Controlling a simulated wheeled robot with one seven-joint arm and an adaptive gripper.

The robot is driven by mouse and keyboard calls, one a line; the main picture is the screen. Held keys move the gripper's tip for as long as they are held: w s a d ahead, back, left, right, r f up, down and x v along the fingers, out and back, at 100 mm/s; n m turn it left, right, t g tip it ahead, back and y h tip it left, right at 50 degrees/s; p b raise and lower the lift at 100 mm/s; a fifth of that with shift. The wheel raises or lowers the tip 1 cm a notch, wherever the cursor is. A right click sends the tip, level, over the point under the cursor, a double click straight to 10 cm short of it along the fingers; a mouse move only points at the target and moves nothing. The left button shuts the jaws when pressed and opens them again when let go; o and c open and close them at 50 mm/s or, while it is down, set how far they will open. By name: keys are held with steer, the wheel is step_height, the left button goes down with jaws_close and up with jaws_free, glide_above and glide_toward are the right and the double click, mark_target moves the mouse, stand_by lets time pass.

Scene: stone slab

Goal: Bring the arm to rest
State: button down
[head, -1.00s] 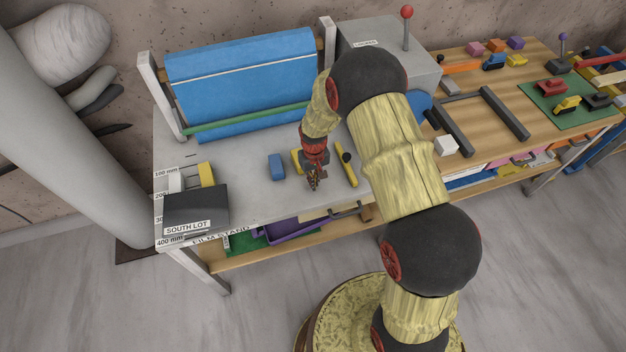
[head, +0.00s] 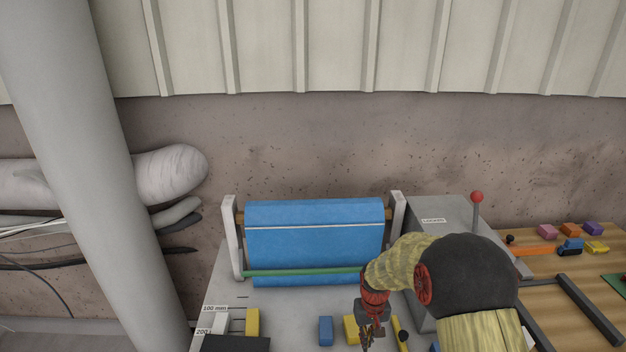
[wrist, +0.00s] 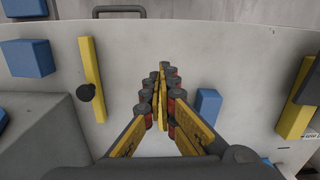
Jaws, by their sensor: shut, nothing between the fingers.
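My arm reaches in from the lower right of the head view, bent at a black joint, with its wrist pointing down. My gripper (head: 367,342) hangs over the grey bench top (head: 290,310), near the bottom edge of the head view. In the wrist view my gripper (wrist: 161,75) has its fingers together and empty above the grey surface. A blue block (wrist: 207,105) lies just right of the fingers, and a yellow bar with a black knob (wrist: 93,70) lies to their left. How far the fingertips are above the surface cannot be told.
A blue roll (head: 315,240) between white posts stands behind the gripper. A grey box (head: 440,215) with a red-ball lever (head: 477,197) is close to the arm's elbow. A dark box (head: 236,344) is at left. A wooden table (head: 535,270) with blocks lies right.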

steer(key=s+r+t+b, duration=0.5)
steer(key=s+r+b, duration=0.4)
steer(key=s+r, duration=1.4)
steer(key=shift+s+r+m+t+b, duration=0.3)
steer(key=shift+s+m+t+b, duration=0.1)
steer(key=shift+s, duration=1.1)
